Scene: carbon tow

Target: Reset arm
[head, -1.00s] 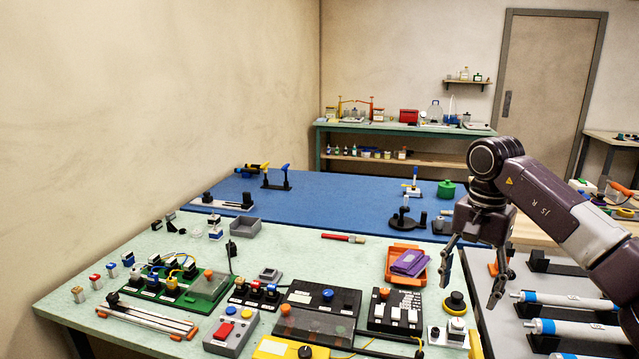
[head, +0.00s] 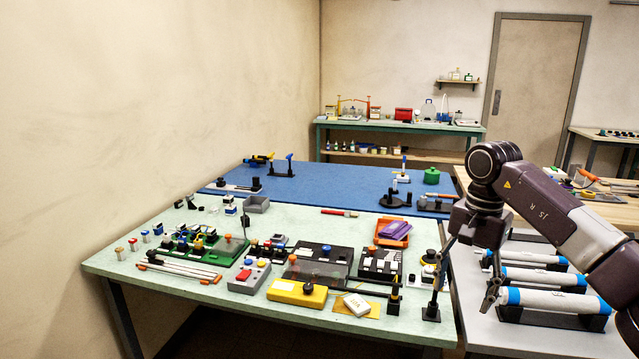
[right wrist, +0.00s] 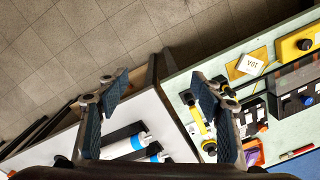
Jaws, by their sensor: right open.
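My right gripper (head: 466,272) hangs at the right of the head view, over the gap between the green-topped table (head: 130,255) and the grey table (head: 480,330). Its fingers point down, spread apart and empty. In the right wrist view the open gripper (right wrist: 160,95) shows two fingers with blue pads and nothing between them. Below them are the grey table, the green table's edge and the tiled floor (right wrist: 60,60). My left gripper is in neither view.
White rolls with blue ends (head: 545,299) lie in black holders on the grey table, close to my right gripper. The green table is crowded with switch boxes, a yellow box (head: 285,292) and an orange tray (head: 392,240).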

